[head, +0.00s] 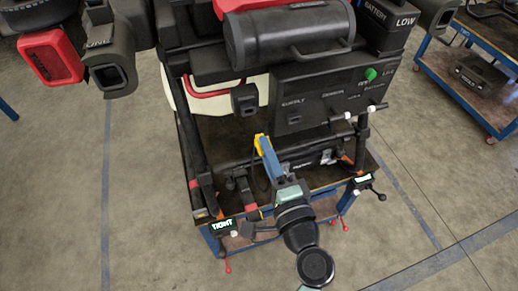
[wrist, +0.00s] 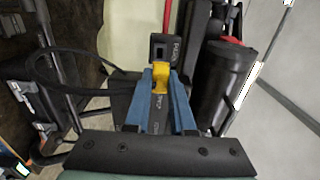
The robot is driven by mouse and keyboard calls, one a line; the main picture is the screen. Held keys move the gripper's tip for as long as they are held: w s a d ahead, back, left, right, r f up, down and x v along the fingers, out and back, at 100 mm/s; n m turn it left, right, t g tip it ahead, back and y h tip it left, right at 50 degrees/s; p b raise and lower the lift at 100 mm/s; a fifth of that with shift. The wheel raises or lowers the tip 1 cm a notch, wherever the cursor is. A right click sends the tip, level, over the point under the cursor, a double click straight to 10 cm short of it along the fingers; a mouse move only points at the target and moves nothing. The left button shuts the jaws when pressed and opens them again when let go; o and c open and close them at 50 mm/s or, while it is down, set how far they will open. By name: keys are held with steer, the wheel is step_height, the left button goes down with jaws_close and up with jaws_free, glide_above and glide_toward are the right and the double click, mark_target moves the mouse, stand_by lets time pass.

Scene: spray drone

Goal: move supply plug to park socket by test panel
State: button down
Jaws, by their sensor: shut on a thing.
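My gripper (head: 262,148) has blue fingers and is shut on the supply plug, a dark body with a yellow part (head: 260,143). In the wrist view the plug (wrist: 158,112) sits between the fingers (wrist: 160,85). The park socket (head: 245,98), a small black box, stands left of the test panel (head: 325,88). In the head view the plug is below it with a gap. In the wrist view the park socket (wrist: 164,48) is straight ahead, its lower edge overlapping the yellow part; I cannot tell the depth between them. The panel's supply socket (head: 294,118) looks empty.
A black cable (wrist: 60,52) loops left of the fingers. A dark cylinder (wrist: 225,85) stands close on the right. The drone's black tank (head: 290,36) and battery (head: 385,22) are above the panel. A blue cart (head: 470,55) is at the right. Floor (head: 440,190) is clear.

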steer(key=shift+d, duration=0.1)
steer(key=shift+x, duration=2.95)
steer(key=shift+b+x, duration=0.7)
steer(key=shift+x, duration=0.5)
steer(key=c, duration=0.7)
jaws_free()
steer(key=shift+f, duration=0.1)
steer(key=b+v, duration=0.3)
steer(key=v, duration=1)
steer(key=shift+w, duration=0.1)
